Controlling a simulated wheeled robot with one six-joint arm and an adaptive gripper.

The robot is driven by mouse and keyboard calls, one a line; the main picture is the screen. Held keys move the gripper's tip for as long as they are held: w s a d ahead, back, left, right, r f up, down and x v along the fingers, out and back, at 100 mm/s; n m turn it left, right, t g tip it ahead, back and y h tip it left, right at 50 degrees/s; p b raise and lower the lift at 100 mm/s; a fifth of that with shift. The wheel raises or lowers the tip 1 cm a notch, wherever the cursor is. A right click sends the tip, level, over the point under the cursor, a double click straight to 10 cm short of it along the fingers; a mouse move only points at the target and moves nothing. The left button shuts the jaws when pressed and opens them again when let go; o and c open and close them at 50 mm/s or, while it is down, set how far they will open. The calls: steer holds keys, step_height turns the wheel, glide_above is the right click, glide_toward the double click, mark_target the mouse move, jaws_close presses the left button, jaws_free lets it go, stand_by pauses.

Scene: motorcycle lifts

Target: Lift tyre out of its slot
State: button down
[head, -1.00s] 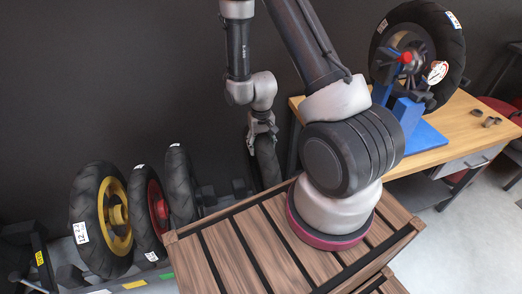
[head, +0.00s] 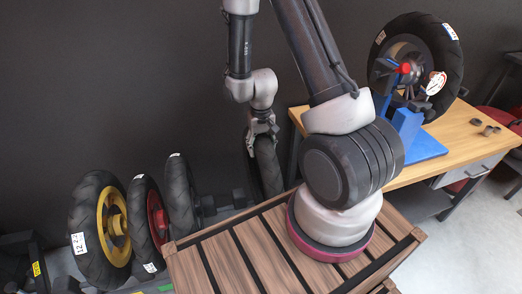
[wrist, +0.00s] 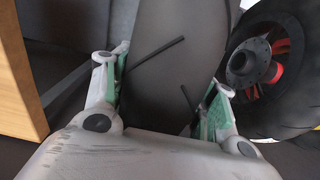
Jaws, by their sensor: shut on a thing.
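My gripper (head: 262,132) is shut on the top of a black tyre (head: 268,167), which hangs upright below the fingers behind the wooden crate. The crate hides the tyre's lower end, so I cannot tell if it touches its slot. In the wrist view, the held tyre (wrist: 172,65) fills the space between the two fingers (wrist: 160,95), with tread grooves showing. To the left in the head view stand a tyre with a yellow rim (head: 99,232), one with a red rim (head: 147,222) and a plain black one (head: 181,196).
A slatted wooden crate (head: 232,262) carries my arm's base in front. A wooden workbench (head: 466,122) at the right bears a wheel (head: 452,60) on a blue stand (head: 407,120). In the wrist view, a red-hubbed wheel (wrist: 301,45) stands close right of the held tyre.

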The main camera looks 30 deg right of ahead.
steer(key=shift+r, duration=4.45)
steer(key=shift+a, duration=0.1)
